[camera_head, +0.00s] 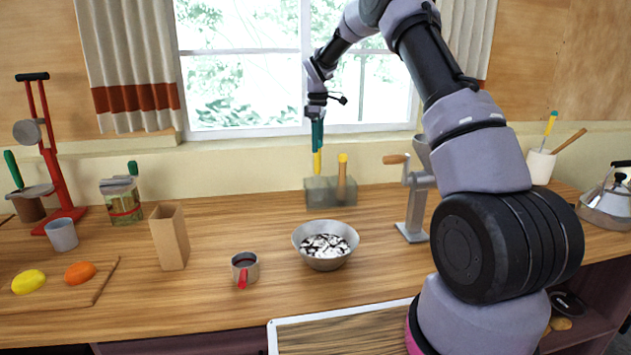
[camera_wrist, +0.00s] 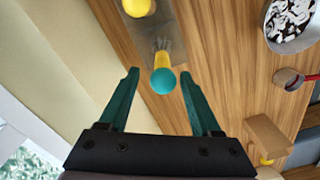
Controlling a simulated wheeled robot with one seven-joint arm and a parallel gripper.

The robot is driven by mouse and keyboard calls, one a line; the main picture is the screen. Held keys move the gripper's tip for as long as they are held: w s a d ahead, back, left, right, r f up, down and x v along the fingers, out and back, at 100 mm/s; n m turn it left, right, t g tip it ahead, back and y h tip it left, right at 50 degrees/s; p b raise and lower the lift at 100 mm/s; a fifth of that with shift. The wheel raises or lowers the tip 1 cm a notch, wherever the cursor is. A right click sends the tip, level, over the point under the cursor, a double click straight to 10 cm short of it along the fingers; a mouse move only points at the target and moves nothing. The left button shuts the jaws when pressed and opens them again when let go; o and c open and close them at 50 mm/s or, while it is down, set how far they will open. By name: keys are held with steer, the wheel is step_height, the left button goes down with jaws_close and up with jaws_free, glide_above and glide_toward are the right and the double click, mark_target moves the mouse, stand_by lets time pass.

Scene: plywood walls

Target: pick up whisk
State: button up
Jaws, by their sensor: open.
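The whisk has a yellow handle with a teal round end and thin wires (camera_wrist: 162,59). It stands upright in a grey translucent holder (camera_head: 319,194) by the back wall. Its yellow handle (camera_head: 317,163) shows directly below my gripper (camera_head: 317,146) in the head view. In the wrist view my gripper (camera_wrist: 158,74) is open, its two teal fingers apart, with the whisk's teal end between the fingertips in the picture. I cannot tell whether the end is at finger depth or a little below. Nothing is held. The whisk's lower part is blurred by the holder in the head view.
A second yellow-topped tool (camera_head: 342,172) stands in the same holder. A bowl (camera_head: 303,248) is in front, a grinder (camera_head: 414,212) to the right. A cup (camera_head: 245,265) and a tan box (camera_head: 169,238) are to the left. The window wall (camera_head: 225,160) is close behind.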

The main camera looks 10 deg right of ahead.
mark_target(317, 173)
steer(key=shift+s+a+f, duration=0.1)
steer(key=shift+s+f, duration=0.05)
steer(key=shift+f, duration=2.75)
jaws_close()
